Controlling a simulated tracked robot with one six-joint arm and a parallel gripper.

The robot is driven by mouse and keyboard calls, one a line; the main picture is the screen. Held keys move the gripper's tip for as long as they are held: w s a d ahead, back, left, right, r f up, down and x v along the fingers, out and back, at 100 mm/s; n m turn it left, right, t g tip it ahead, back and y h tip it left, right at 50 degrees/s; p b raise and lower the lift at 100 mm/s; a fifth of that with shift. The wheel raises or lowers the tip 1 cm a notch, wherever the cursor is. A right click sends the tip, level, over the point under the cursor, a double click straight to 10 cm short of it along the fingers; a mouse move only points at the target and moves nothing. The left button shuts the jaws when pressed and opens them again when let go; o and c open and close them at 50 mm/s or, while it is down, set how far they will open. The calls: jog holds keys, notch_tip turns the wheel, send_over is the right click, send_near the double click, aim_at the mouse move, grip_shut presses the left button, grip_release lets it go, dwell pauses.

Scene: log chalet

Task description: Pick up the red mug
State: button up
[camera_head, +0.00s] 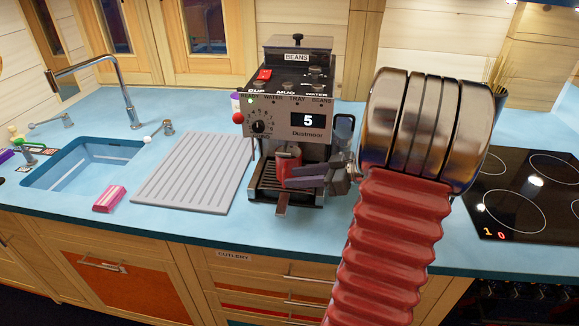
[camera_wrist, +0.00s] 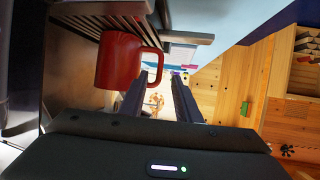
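The red mug (camera_head: 283,162) is in the bay of the coffee machine (camera_head: 290,95), on the slatted drip tray (camera_head: 268,178). My gripper (camera_head: 303,177) is in front of it in the head view and hides part of it. In the wrist view the mug (camera_wrist: 118,62) is at the upper left, with its handle (camera_wrist: 157,66) toward the fingers. My gripper (camera_wrist: 158,82) has its two fingers apart. The handle's outer end shows between the fingertips in the picture; I cannot tell whether it lies between them in depth. No finger is clearly closed on it.
The machine's walls and spout closely surround the mug. A grey ribbed drainboard (camera_head: 195,170) and a sink (camera_head: 80,165) are to the left, with a pink sponge (camera_head: 109,199) near the front edge. A black hob (camera_head: 520,195) is to the right.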

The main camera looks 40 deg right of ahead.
dwell(0.3)
jog(key=shift+x, duration=2.65)
jog(key=shift+c, duration=0.2)
grip_shut()
jog(key=shift+d, duration=0.1)
